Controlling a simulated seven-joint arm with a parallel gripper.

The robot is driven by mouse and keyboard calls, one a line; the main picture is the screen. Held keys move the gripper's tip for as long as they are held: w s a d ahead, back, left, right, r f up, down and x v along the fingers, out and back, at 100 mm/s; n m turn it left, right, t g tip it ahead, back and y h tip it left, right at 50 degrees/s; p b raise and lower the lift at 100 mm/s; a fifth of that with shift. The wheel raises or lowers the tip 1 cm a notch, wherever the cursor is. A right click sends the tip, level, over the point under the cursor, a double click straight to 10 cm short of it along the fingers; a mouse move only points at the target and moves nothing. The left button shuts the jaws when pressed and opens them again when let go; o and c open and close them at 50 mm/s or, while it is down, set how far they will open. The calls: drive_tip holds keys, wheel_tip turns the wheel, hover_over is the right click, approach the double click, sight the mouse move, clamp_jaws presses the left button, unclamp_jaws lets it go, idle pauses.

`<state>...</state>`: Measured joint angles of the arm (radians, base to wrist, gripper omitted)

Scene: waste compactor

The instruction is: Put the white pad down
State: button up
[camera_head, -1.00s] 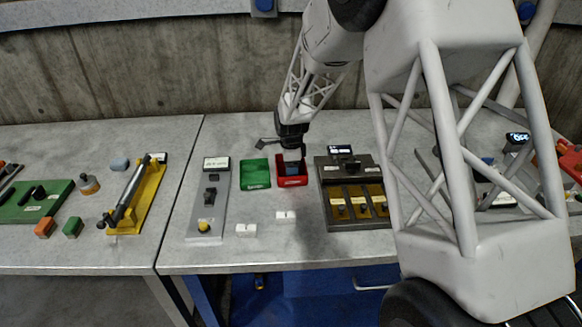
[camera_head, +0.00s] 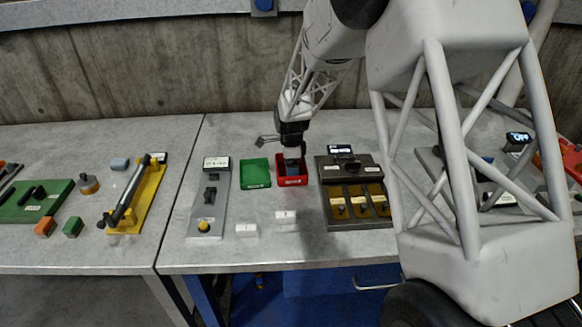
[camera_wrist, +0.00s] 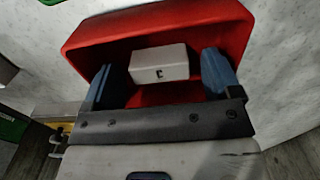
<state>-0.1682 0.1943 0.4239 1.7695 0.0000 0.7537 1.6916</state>
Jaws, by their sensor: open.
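A white pad (camera_wrist: 160,64) marked with a dark letter, apparently C, lies inside the red tray (camera_wrist: 85,40) in the wrist view. The red tray (camera_head: 297,182) also shows in the head view, on the right table, but the pad cannot be made out there. My gripper (camera_wrist: 165,75) is open over the tray. Its two blue fingers stand on either side of the pad, with a visible gap on each side. How high the fingertips are above the tray floor is hard to tell.
A green tray (camera_head: 255,174) sits just left of the red one. Two other white pads (camera_head: 246,230) (camera_head: 285,217) lie in front. A grey switch panel (camera_head: 208,205) stands left and a dark panel with brass plates (camera_head: 352,195) close on the right.

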wheel_tip(320, 180, up, 11)
drive_tip(key=shift+r, duration=0.15)
idle(0.4)
idle(0.7)
drive_tip(key=s+d+r+n, duration=0.3)
drive_tip(key=s+r, duration=0.1)
drive_tip(key=s, duration=0.4)
drive_tip(key=s+d+r+n+t, duration=0.1)
drive_tip(key=s+d+r+n, duration=0.2)
drive_tip(key=s+r, duration=0.3)
drive_tip(key=s+d+r+n, duration=0.3)
drive_tip(key=s, duration=0.6)
drive_tip(key=s+d+n+t, duration=0.1)
drive_tip(key=s+d+n, duration=0.3)
drive_tip(key=s, duration=1.8)
drive_tip(key=n, duration=0.4)
drive_tip(key=shift+s+f+t, duration=0.3)
drive_tip(key=shift+s+f, duration=0.1)
drive_tip(key=shift+d, duration=0.1)
